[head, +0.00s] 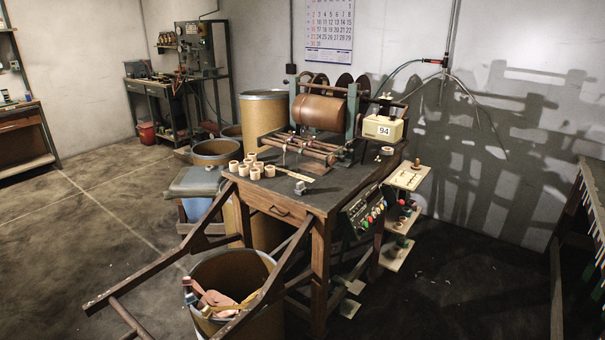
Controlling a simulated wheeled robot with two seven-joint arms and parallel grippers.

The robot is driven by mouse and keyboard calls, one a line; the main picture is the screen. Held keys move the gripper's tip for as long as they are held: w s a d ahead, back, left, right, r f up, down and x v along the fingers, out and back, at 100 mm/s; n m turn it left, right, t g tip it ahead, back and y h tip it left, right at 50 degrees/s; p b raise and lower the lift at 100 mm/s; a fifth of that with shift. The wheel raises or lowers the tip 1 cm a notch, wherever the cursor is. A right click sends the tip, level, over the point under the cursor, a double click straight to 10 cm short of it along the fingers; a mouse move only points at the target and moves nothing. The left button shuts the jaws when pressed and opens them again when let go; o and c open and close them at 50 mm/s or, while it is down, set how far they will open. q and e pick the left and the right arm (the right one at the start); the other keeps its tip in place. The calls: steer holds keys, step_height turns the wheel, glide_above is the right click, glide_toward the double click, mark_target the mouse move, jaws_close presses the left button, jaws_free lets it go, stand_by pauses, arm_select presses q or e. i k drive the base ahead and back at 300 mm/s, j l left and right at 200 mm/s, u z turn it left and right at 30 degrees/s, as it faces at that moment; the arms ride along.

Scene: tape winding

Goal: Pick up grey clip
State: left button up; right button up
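A small grey object (300,187), which looks like the grey clip, lies on the dark top of the wooden workbench (330,190), near its front edge. It is too small to make out in detail. Neither of my grippers shows in the head view.
Several pale tape cores (255,173) stand on the bench left of the grey object. Behind it is the winding machine with a brown roller (319,109) and a cream counter box (383,128). Wooden rails (160,272) jut out front left, above an open barrel (235,262). Floor is clear at left.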

mark_target(300, 188)
steer(key=i+j+z, duration=0.1)
steer(key=i+z, duration=0.25)
steer(key=i, duration=0.2)
steer(key=i+j+z, duration=0.35)
steer(key=i, duration=0.2)
steer(key=i+j+z, duration=0.35)
steer(key=i, duration=0.15)
